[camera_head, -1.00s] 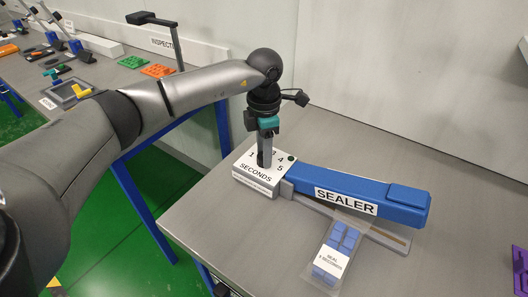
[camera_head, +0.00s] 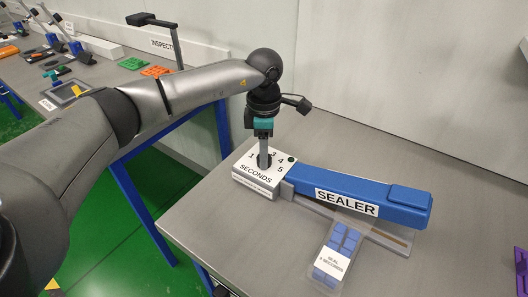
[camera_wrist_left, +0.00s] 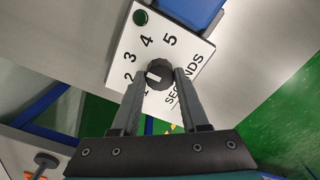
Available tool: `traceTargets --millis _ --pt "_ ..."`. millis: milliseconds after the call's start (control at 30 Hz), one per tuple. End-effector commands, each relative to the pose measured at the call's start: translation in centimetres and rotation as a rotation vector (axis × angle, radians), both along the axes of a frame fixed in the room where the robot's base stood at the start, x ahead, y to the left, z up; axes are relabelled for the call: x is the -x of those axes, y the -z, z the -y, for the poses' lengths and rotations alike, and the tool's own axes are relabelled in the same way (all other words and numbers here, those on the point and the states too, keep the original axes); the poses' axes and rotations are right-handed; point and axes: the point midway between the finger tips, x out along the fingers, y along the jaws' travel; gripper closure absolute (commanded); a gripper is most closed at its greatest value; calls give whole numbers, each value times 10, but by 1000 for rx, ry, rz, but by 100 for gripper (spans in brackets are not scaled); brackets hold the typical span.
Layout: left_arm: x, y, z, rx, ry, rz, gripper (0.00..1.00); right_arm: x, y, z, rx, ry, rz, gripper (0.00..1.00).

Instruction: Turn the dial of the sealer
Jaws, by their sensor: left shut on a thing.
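The sealer is a long blue arm (camera_head: 345,197) labelled SEALER, with a white control box (camera_head: 256,180) marked SECONDS at its left end. In the left wrist view, the round black dial (camera_wrist_left: 160,73) sits on the box's white face (camera_wrist_left: 176,26), with numbers 1 to 5 around it. A white mark on the dial shows on the side towards 1 and 2; its exact setting is hard to tell. My left gripper (camera_head: 264,163) points down from above, its fingers (camera_wrist_left: 159,80) shut on the dial. My right gripper is out of view.
A clear bag (camera_head: 335,255) of blue blocks, with a white seal label, lies at the sealer's front on the grey table (camera_head: 215,225). A green button (camera_wrist_left: 140,17) is on the box near the dial. A purple item (camera_head: 521,270) is at the right edge.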

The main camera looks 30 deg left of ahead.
Motion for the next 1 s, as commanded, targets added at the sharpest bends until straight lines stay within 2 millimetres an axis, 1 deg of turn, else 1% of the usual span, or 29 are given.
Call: traceTargets --millis 133,167,400,633,767,867,967,1000 --pt "-1 -2 0 3 -1 6 100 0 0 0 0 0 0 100" --pt "-1 -2 0 3 -1 6 54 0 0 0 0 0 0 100" --pt "-1 -1 0 2 -2 3 27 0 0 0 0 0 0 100" --pt "0 -1 0 0 -1 1 26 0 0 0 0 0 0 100" --pt "-1 -7 0 2 -1 3 26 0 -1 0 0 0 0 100" --pt "-1 -21 0 1 -1 4 26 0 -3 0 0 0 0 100" --pt "-1 -43 0 1 -1 6 26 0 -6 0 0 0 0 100" --pt "-2 -54 0 2 0 8 26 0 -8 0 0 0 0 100"
